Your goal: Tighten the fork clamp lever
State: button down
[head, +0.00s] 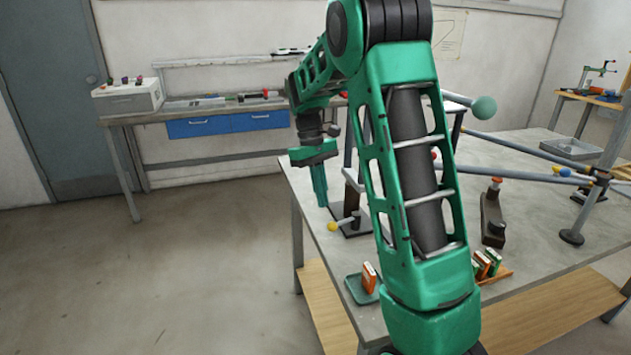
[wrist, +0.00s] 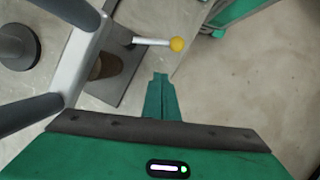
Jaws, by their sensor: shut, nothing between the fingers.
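A short metal lever with a yellow ball knob (wrist: 177,44) sticks out from a dark clamp base near the table's edge in the wrist view; I take it for the fork clamp lever. In the head view its yellow knob (head: 333,227) shows low beside the dark base plate (head: 350,228). My gripper (head: 321,203) points down above that table edge, just over the knob in the picture. In the wrist view my gripper (wrist: 160,76) is shut and empty, its tips a little below the knob and apart from it in the picture. The height gap is unclear.
Frame tubes (head: 520,150) cross over the table, partly hidden behind my arm. A dark stand with a red knob (head: 493,215), a green tray (head: 362,290) and several small boxes stand on the tabletop. The floor (head: 200,270) left of the table is clear.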

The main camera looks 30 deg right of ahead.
jog(key=shift+s+d+f, duration=0.1)
jog(key=shift+s+f, duration=0.15)
jog(key=shift+s, duration=0.45)
jog(key=shift+s+f, duration=0.3)
jog(key=shift+s, duration=0.4)
jog(key=shift+s+d+f, duration=0.1)
jog(key=shift+s+f, duration=0.15)
jog(key=shift+s, duration=0.45)
jog(key=shift+a, duration=0.3)
